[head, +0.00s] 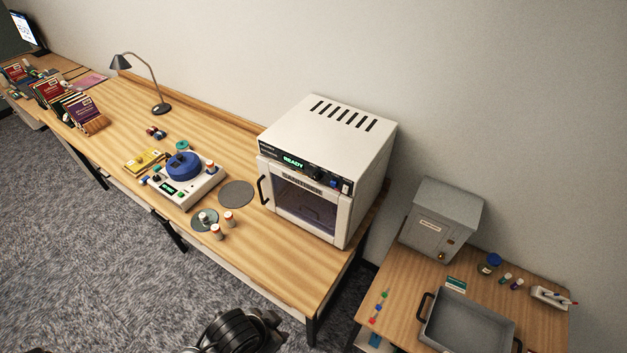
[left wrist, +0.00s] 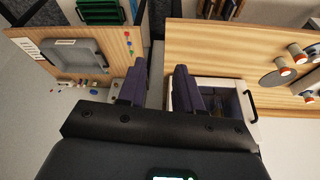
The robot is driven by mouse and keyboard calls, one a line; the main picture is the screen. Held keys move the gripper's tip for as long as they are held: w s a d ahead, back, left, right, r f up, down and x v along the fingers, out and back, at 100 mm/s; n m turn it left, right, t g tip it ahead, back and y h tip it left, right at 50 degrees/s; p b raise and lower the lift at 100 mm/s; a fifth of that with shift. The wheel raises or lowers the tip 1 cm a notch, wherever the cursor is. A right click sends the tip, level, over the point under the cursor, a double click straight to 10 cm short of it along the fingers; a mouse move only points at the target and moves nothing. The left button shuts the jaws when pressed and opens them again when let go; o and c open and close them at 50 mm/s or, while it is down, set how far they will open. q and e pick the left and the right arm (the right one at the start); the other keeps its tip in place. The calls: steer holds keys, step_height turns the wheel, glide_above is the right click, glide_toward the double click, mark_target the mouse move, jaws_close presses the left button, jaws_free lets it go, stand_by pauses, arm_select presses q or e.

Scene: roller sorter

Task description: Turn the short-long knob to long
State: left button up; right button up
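The white sanitizer cabinet (head: 345,135) stands at the right end of the long desk, with a lit READY display on its dark front panel. A dark round knob (head: 316,173) sits on this panel, left of a blue button (head: 335,183). Its labels and pointer are too small to read, so I cannot tell whether it stands at short or long. My left gripper (left wrist: 158,88) shows in the left wrist view with its two purple fingers apart and nothing between them. The cabinet (left wrist: 243,88) is partly hidden behind the right finger there. My right gripper is not in view.
A device with a blue round lid (head: 183,166) stands left of the cabinet, near a dark round mat (head: 236,194) and several capped bottles. A grey box (head: 440,218) and a grey tray (head: 468,325) stand on the lower right table. The cabinet door is shut.

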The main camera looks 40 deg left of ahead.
arm_select(q)
steer(key=shift+o, duration=0.3)
steer(key=w+f+n+t, duration=0.1)
steer(key=w+n+t, duration=0.2)
steer(key=w, duration=0.3)
steer(key=shift+w+a+f+t, duration=0.25)
steer(key=shift+w+f+t, duration=0.15)
steer(key=n+t+y+b, duration=0.1)
steer(key=n+t+b, duration=0.5)
steer(key=t+b, duration=0.4)
glide_toward(315, 178)
steer(key=w+p, duration=0.1)
steer(key=w, duration=0.6)
steer(key=shift+a, duration=0.1)
steer(key=shift+w+p, duration=0.3)
steer(key=shift+w, duration=0.5)
steer(key=shift+c, duration=0.2)
steer(key=c, duration=0.7)
